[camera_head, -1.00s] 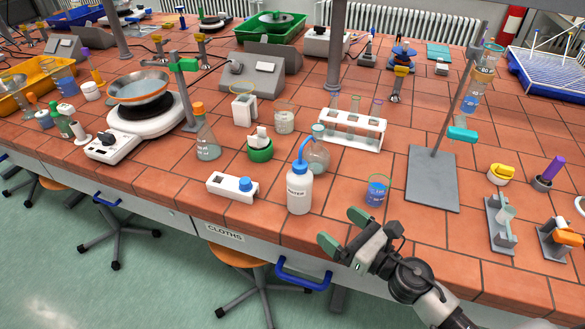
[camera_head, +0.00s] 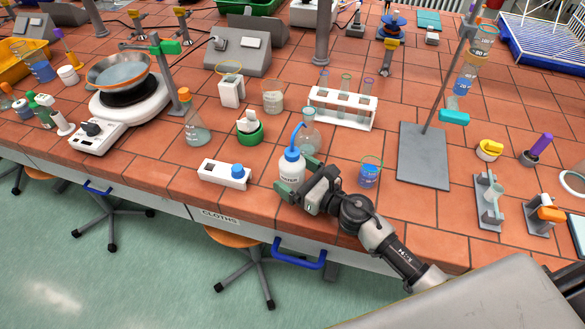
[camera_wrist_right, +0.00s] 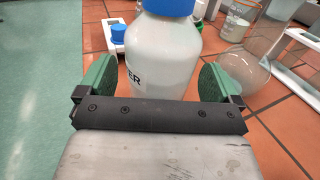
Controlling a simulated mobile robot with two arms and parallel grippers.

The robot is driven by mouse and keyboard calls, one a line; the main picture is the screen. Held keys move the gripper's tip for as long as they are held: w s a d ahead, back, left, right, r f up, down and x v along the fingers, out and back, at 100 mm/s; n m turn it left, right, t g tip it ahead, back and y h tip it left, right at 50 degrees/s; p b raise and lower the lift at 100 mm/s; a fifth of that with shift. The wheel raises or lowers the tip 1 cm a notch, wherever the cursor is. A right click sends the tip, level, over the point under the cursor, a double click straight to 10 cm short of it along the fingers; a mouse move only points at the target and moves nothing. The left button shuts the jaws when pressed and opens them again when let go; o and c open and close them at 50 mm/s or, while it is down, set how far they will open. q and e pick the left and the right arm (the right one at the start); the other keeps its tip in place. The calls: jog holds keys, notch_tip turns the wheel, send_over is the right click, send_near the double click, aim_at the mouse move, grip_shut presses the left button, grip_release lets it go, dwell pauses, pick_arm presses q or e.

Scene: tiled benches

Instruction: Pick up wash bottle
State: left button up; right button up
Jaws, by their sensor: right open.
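The wash bottle (camera_head: 291,167) is white with a blue cap and a bent blue spout. It stands upright near the front edge of the tiled bench, its lower part hidden behind my right gripper (camera_head: 302,184) in the head view. In the right wrist view the white bottle body (camera_wrist_right: 163,60) stands between the two green finger pads of my right gripper (camera_wrist_right: 157,85). The gripper is open, and gaps show between the pads and the bottle. My left gripper is not in view.
A round glass flask (camera_head: 310,140) stands close behind the bottle, also close to the right finger in the wrist view. A white block with a blue knob (camera_head: 222,174) is to the left. A beaker of blue liquid (camera_head: 369,174) is to the right. The bench's front edge is near.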

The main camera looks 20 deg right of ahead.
jog(key=shift+w+a, duration=0.35)
jog(key=shift+w, duration=0.2)
jog(key=shift+w+a+f, duration=0.1)
jog(key=shift+w+a, duration=0.05)
jog(key=shift+c, duration=0.5)
jog(key=c, duration=0.7)
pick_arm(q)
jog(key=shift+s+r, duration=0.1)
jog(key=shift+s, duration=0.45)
pick_arm(e)
jog(key=shift+o, duration=0.2)
